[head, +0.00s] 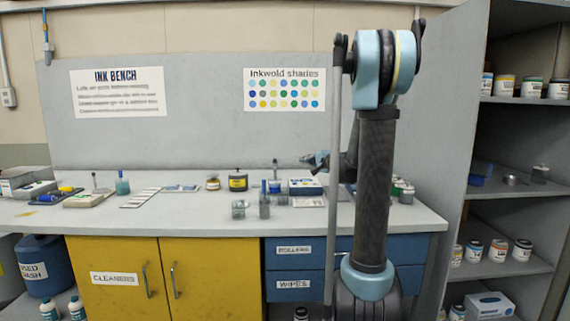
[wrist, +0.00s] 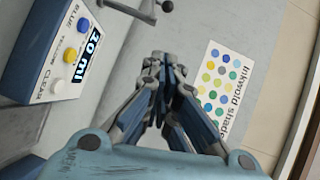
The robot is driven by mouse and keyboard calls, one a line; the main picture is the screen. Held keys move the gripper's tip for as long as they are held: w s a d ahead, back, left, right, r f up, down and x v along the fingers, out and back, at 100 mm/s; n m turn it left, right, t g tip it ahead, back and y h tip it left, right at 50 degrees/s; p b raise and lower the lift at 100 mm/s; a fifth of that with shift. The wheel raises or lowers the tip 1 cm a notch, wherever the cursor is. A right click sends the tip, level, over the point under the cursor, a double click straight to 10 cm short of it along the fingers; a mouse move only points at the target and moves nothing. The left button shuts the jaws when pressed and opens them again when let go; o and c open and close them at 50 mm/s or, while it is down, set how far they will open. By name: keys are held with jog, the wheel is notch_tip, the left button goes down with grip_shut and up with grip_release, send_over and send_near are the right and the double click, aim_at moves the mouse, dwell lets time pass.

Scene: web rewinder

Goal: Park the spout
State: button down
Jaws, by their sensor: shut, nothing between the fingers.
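My gripper (head: 310,160) reaches out over the ink bench (head: 420,222), in front of the grey back panel. In the wrist view my gripper (wrist: 165,60) is shut and empty, with its fingertips together. A dispenser box (wrist: 42,60) with a lit display and blue, yellow and white buttons is at the left of the wrist view; the box also shows on the bench in the head view (head: 305,187). A grey metal arm with a ball-shaped end (wrist: 166,6) is at the top edge of the wrist view, apart from the fingers. It may be the spout; its base is cut off.
A shade chart (head: 284,90) is on the back panel. A shelf unit (head: 510,185) stands at the right.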

jog(key=shift+w, duration=0.1)
jog(key=s+a+x, duration=0.1)
jog(key=a+x, duration=0.1)
jog(key=x, duration=1)
jog(key=shift+a+f, duration=0.3)
jog(key=shift+a, duration=0.1)
jog(key=shift+s+h, duration=0.15)
jog(key=shift+h, duration=0.15)
jog(key=shift+s+a+m+t, duration=0.1)
jog(key=shift+a+m+t, duration=0.2)
jog(key=shift+m, duration=0.1)
